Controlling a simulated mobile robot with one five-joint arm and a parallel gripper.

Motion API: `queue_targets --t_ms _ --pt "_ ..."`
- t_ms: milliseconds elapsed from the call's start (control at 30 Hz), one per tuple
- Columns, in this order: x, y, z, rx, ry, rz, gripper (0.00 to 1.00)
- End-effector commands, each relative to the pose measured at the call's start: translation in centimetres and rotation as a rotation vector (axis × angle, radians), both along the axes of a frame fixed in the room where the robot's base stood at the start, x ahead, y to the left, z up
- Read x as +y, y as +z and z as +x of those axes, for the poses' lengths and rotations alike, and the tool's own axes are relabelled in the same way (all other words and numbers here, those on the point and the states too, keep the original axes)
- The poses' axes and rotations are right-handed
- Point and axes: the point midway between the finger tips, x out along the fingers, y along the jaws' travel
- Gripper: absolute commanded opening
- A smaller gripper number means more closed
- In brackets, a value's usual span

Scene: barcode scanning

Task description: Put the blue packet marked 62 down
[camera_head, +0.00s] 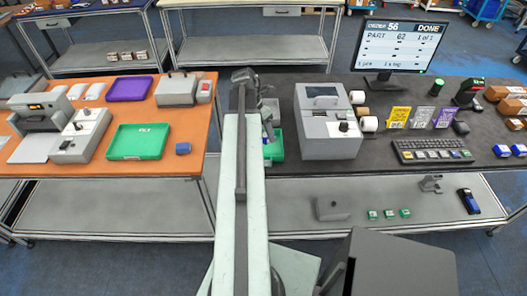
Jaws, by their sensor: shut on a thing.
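My gripper (268,128) shows only in small part, just right of my pale arm, over the left end of the dark bench. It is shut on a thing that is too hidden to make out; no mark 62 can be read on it. A green tray (276,150) lies below and beside the gripper, partly hidden by my arm. The monitor (400,47) reads order 56, part 62, 1 of 1, DONE. Two blue packets (502,151) lie at the bench's right front; their marks are too small to read.
The orange table (198,130) at left holds a green tray (138,141), a purple tray (129,88), a small blue block (183,148) and grey machines. On the dark bench (300,170) stand a grey printer (325,125), a keyboard (432,150), and a scanner (468,93).

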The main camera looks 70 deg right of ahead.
Motion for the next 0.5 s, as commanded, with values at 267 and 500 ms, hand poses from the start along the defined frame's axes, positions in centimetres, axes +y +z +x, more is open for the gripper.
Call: queue_targets --t_ms 267,500 --pt "-0.2 1.7 1.7 -0.028 -0.35 -0.175 0.03" --pt "-0.8 3.1 2.7 0.0 -0.677 -0.348 0.03"
